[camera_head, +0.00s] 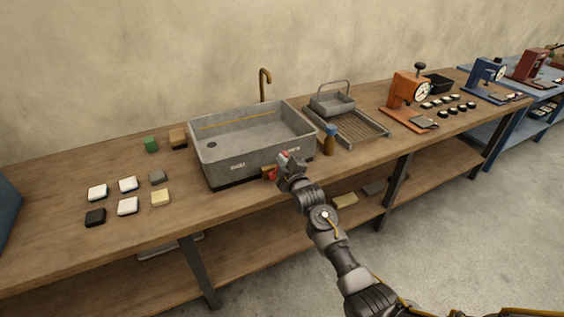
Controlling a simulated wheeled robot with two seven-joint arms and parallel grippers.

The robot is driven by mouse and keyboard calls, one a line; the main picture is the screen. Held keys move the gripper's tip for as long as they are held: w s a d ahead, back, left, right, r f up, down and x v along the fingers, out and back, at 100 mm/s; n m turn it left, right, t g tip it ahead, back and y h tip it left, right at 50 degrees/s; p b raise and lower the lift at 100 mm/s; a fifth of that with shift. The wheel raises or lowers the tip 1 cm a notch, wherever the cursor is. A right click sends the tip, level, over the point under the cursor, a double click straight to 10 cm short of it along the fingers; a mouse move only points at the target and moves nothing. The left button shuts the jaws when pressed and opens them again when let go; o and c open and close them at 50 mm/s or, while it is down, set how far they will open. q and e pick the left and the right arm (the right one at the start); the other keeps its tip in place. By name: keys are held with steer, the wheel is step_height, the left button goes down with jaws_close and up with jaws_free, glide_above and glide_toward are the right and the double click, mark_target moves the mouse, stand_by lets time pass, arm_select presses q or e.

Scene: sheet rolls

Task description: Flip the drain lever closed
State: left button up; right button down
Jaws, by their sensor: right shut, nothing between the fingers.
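A grey basin (222,158) stands on the wooden bench, with a dark round drain hole in its floor at the left and a brass tap (264,84) behind it. A small red part with an orange-brown piece beside it, probably the drain lever (271,174), shows at the basin's front face, low and right of centre. My right gripper (284,158) is at the basin's front wall, just beside this red part. Its fingers are shut and hold nothing. The gripper partly hides the red part, so its exact position and any contact cannot be told. My left gripper is not in view.
Several small blocks lie on the bench (60,196) at the left. A brown bottle (330,141) stands close right of my gripper. A drying rack (359,128) and an orange press (404,91) stand farther right. The bench front left of my arm is clear.

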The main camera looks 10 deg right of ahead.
steer(key=s+a+r+p, duration=0.1)
steer(key=s+r, duration=0.1)
steer(key=s, duration=0.9)
steer(key=shift+s+a+r, duration=0.15)
steer(key=shift+a+r, duration=0.1)
steer(key=shift+r, duration=0.05)
